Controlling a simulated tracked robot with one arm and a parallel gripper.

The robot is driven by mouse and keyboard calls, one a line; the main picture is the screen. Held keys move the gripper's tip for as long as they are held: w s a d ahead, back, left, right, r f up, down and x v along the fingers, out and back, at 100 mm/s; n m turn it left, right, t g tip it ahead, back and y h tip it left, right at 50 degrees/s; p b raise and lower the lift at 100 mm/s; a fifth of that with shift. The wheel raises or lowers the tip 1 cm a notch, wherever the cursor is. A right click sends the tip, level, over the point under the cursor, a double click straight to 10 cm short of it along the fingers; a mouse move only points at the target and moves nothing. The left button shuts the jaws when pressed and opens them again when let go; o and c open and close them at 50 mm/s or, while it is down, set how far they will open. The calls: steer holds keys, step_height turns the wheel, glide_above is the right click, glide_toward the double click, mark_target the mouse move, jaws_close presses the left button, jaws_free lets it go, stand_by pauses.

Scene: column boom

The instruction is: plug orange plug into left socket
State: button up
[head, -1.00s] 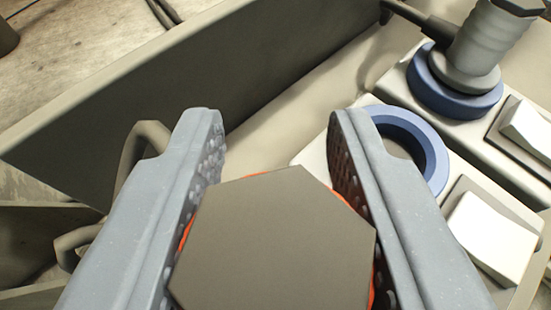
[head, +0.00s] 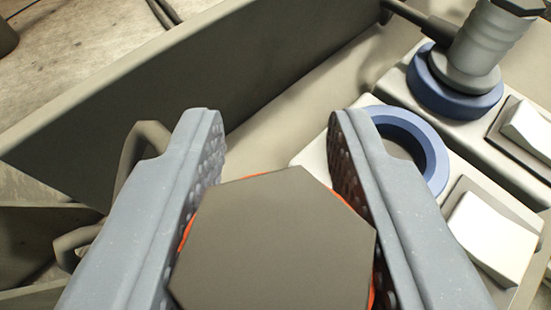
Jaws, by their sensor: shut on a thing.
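My gripper (head: 272,215) is shut on the orange plug (head: 278,240). I see mostly the plug's dark grey hexagonal end, with thin orange edges showing beside the pads. The plug's far end is hidden. An empty socket with a blue ring (head: 432,160) lies to the right of the right finger, which covers part of its left side. The plug is apart from it in the picture, to its lower left. A second blue-ringed socket (head: 455,98) at the upper right holds a grey plug (head: 485,45). Which socket counts as left is not fully clear, but the empty one is further left.
A white switch (head: 492,238) sits beside the empty socket, and another switch (head: 528,125) beside the occupied one. A tall grey-beige wall (head: 190,95) runs diagonally behind the fingers. A dark cable (head: 420,18) reaches the grey plug. Grey handles show at the left.

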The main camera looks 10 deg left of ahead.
steer(key=shift+f, duration=1.35)
stand_by(0.4)
stand_by(0.3)
steer(key=o, duration=1.2)
steer(key=shift+c, duration=0.2)
steer(key=shift+s, duration=0.1)
steer(key=p+v, duration=0.2)
steer(key=v, duration=1.1)
steer(key=shift+s, duration=0.3)
steer(key=shift+d, duration=0.1)
